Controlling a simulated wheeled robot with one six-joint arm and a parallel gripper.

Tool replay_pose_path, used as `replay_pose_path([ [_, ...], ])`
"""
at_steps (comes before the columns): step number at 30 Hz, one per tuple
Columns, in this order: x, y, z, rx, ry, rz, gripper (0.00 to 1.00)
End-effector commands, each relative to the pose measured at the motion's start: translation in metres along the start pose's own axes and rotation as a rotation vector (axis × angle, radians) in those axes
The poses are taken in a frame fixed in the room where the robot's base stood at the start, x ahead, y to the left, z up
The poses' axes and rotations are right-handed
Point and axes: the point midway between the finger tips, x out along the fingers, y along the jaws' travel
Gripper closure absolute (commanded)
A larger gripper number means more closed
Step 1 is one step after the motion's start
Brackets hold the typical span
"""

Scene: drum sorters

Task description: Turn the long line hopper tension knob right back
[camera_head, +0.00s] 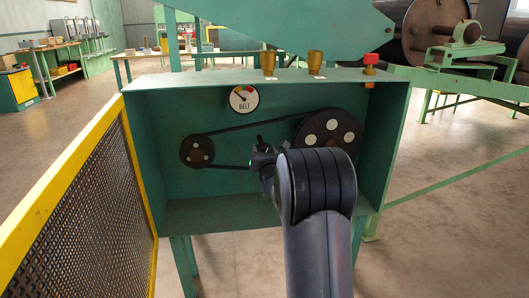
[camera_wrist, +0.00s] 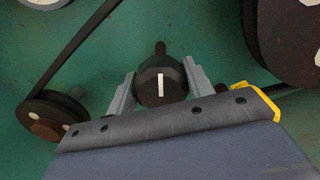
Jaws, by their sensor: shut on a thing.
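The tension knob (camera_wrist: 161,84) is a dark round knob with a white pointer line, seen in the wrist view on the green back panel. The line points nearly straight up in that view. My gripper (camera_wrist: 160,85) has one finger on each side of the knob and is shut on it. In the head view my gripper (camera_head: 262,160) reaches into the green box between the two pulleys, and my arm hides the knob.
A small pulley (camera_head: 197,151) and a large pulley (camera_head: 329,133) sit either side of my gripper, joined by a dark belt (camera_head: 250,125). A yellow-framed mesh guard (camera_head: 75,190) stands at left. Brass cups (camera_head: 268,62) and a red button (camera_head: 371,59) are on top.

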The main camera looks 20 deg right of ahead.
Motion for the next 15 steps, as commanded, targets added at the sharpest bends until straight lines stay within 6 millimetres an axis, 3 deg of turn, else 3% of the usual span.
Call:
replay_pose_path([
  [15,0.0001,-0.0006,0.0005,-0.138,0.001,0.005,0.73],
])
